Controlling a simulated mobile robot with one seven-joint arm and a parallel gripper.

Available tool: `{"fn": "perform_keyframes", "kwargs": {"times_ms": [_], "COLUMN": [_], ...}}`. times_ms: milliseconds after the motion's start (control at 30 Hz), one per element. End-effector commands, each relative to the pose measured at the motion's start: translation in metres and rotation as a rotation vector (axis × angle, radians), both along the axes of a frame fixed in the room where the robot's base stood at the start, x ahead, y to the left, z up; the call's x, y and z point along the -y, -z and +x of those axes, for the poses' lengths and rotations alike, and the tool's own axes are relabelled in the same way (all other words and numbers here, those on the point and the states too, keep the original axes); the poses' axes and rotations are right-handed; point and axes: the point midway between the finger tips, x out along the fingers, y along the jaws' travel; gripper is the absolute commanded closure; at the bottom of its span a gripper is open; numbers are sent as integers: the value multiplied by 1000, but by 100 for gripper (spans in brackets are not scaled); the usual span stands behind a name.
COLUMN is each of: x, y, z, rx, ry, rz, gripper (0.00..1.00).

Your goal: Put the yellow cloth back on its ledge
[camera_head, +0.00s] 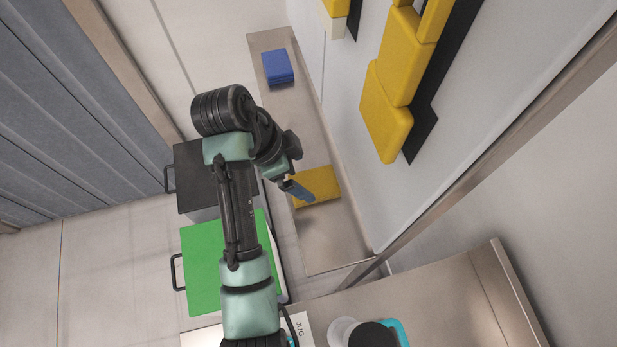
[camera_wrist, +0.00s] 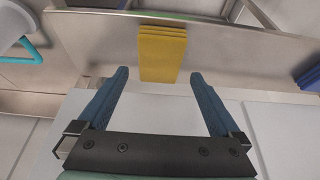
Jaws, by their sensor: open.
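The yellow cloth (camera_head: 318,186) lies folded on the beige ledge (camera_head: 335,238) in the head view. In the wrist view the yellow cloth (camera_wrist: 162,54) shows as a flat stack of layers on the ledge (camera_wrist: 100,45), ahead of and between my fingers. My gripper (camera_head: 297,190) is at the cloth's left side in the head view. In the wrist view my gripper (camera_wrist: 158,78) has its two blue fingers wide apart with nothing between them. The cloth appears beyond the fingertips; I cannot tell whether a finger touches it.
A blue folded cloth (camera_head: 278,67) lies at the ledge's far end. Yellow padded blocks (camera_head: 386,113) are on the wall at right. A green-topped box (camera_head: 205,265) and a dark box (camera_head: 196,180) stand left of the ledge. A counter (camera_head: 440,290) with a dark round thing (camera_head: 371,335) is in front.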

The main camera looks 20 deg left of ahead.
Motion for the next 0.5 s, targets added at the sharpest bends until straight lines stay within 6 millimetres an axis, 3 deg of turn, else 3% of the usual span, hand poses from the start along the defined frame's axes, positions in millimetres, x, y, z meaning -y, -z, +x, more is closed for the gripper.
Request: {"fn": "perform_keyframes", "kwargs": {"times_ms": [133, 500], "x": [-10, -20], "y": [-35, -59], "z": [-7, -14], "rx": [-2, -1], "ry": [-2, -1], "rz": [-1, -1], "gripper": [0, 0]}}
